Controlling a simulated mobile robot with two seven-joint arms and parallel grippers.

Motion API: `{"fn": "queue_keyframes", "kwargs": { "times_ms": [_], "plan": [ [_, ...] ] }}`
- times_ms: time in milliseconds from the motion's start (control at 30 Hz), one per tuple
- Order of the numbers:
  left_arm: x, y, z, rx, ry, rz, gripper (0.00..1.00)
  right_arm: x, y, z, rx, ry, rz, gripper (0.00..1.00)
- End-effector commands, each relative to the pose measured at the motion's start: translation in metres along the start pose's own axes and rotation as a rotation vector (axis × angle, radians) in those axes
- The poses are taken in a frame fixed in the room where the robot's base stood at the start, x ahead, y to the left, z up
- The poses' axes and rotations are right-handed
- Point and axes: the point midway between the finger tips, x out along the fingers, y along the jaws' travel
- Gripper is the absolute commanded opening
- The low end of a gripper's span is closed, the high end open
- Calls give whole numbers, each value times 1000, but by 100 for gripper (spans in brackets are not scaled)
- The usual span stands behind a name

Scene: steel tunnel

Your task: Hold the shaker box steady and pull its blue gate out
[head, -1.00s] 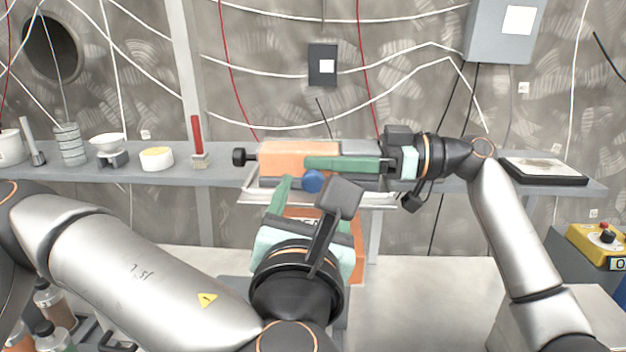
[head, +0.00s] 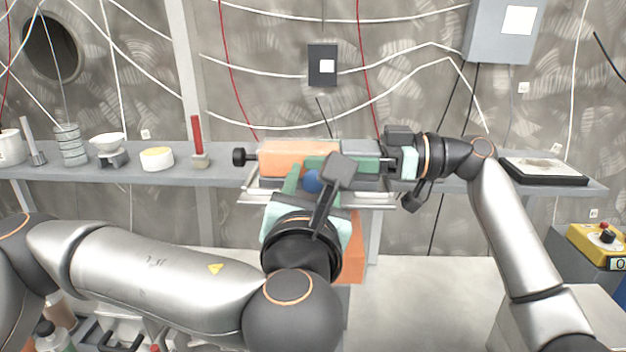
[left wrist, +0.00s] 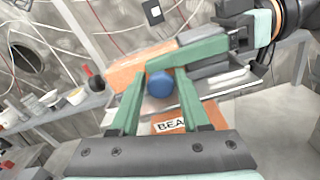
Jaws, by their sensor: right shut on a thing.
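The shaker box (head: 300,152), orange at left and grey at right, sits at the shelf's front edge. It also shows in the left wrist view (left wrist: 128,71). The gate's round blue knob (head: 312,181) faces me on its front. My right gripper (head: 343,162) comes from the right and is shut on the box, one green finger along its front. My left gripper (head: 313,172) is open, its fingers pointing at the box. In the left wrist view the blue knob (left wrist: 160,84) shows between the left fingers, apart from both. The gate's plate is hidden.
A metal tray (head: 262,197) lies under the box. An orange bin (head: 350,262) with a partly hidden label stands below. Cups, a small scale (head: 112,158) and a red-handled tool (head: 198,140) stand left on the shelf; a black-framed tray (head: 545,170) lies right.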

Motion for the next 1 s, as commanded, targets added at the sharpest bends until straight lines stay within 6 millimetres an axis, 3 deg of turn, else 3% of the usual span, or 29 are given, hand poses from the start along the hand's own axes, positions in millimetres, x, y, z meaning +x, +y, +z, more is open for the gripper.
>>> {"fn": "queue_keyframes", "kwargs": {
  "times_ms": [33,400,1000],
  "plan": [
    [0,0,0,0,0,0,39,0,0,0,2,-1,0,6],
    [0,-1,0,0,-1,-3,0,0,0,0,1,-1,0,6],
    [-1,-3,0,2,-2,-10,0,1,0,0,1,0,-2,6]
  ]
}}
